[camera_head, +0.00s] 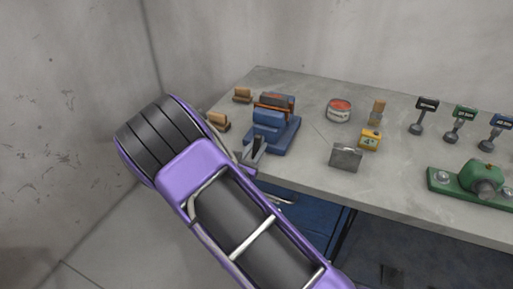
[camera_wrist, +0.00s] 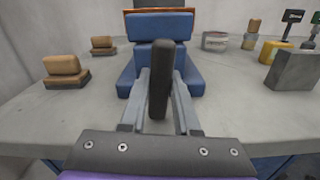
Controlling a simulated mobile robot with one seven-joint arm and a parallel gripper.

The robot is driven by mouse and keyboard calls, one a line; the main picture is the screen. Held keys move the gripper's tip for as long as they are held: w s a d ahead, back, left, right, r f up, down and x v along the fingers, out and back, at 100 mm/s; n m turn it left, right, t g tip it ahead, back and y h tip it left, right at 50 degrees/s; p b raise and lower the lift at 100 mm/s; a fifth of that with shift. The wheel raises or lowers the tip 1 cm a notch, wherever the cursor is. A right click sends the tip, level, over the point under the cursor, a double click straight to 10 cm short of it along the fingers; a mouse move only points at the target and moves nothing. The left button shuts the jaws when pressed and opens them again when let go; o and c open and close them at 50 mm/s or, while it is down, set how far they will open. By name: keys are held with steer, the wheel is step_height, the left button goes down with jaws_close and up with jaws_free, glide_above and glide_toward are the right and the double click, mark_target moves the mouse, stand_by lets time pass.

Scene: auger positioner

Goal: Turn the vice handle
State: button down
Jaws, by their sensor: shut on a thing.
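The blue vice (camera_head: 273,132) stands at the left end of the grey workbench (camera_head: 310,170), with its jaws toward the back. In the wrist view the vice (camera_wrist: 160,31) is straight ahead, and its dark upright handle (camera_wrist: 159,80) stands in front of it. My gripper (camera_head: 257,147) is at the front of the vice. In the wrist view my gripper (camera_wrist: 160,85) has one finger on each side of the handle and is shut on it.
Two wooden brushes (camera_wrist: 64,70) (camera_wrist: 103,44) lie left of the vice. A grey metal block (camera_head: 346,157), a yellow box (camera_head: 370,139) and a red-topped tin (camera_head: 339,110) stand to its right. A green tool (camera_head: 480,182) is farther right. A wall (camera_head: 75,120) rises at the left.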

steer(key=m+b, duration=0.5)
steer(key=shift+f, duration=0.3)
steer(key=m+b, duration=0.2)
steer(key=shift+b, duration=0.3)
steer(key=shift+r+m+b, duration=0.15)
steer(key=shift+m+b, duration=0.55)
steer(key=shift+r, duration=0.1)
steer(key=c, duration=0.6)
jaws_free()
steer(key=shift+c, duration=0.2)
steer(key=shift+s, duration=0.1)
